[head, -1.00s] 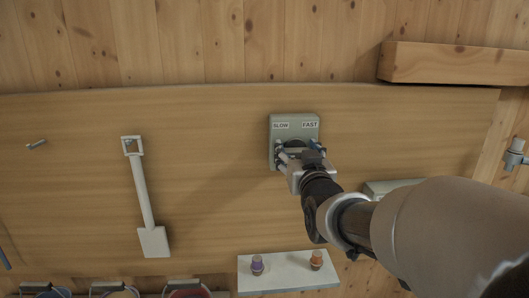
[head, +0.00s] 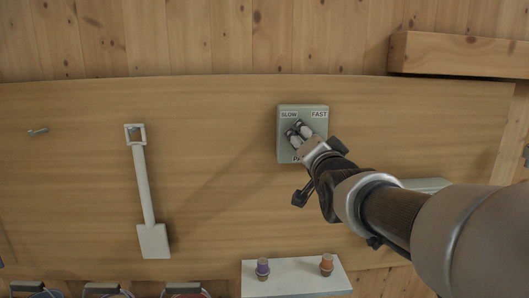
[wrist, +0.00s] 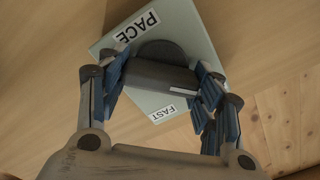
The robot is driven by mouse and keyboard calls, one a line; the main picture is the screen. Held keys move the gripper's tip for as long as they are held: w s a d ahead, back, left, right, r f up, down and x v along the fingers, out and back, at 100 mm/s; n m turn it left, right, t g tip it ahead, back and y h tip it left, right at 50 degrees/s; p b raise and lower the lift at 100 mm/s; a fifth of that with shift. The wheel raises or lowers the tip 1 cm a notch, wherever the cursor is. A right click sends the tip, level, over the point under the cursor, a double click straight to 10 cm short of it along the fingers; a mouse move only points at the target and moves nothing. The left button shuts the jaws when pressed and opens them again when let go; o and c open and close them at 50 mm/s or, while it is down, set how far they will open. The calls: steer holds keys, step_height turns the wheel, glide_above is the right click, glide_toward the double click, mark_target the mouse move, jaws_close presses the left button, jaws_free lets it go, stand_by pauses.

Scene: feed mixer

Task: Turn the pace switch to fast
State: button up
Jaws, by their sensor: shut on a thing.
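The pace switch (head: 286,148) is a pale green box on the wooden board, with SLOW at its upper left and FAST at its upper right in the head view. My gripper (head: 299,133) is in front of it and covers most of its knob. In the wrist view, the dark grey knob (wrist: 160,75) lies as a bar between the fingers of my gripper (wrist: 163,82), which is shut on it. The box (wrist: 190,35) shows the PACE label at upper left and the FAST label below the knob. Where the knob points is hard to tell.
A white scoop (head: 145,195) hangs on the board to the left. A thick wooden beam (head: 455,55) juts out at upper right. Below, a white shelf (head: 295,280) holds a purple-topped and an orange-topped bottle. Several buckets line the lower left edge.

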steer(key=m+b, duration=0.2)
steer(key=m, duration=0.2)
steer(key=shift+f+m, duration=0.15)
steer(key=shift+m, duration=0.15)
steer(key=m, duration=0.4)
steer(key=shift+b, duration=0.35)
steer(key=o, duration=1.1)
steer(key=shift+c, duration=0.2)
steer(key=s, duration=1.2)
steer(key=shift+f, duration=0.1)
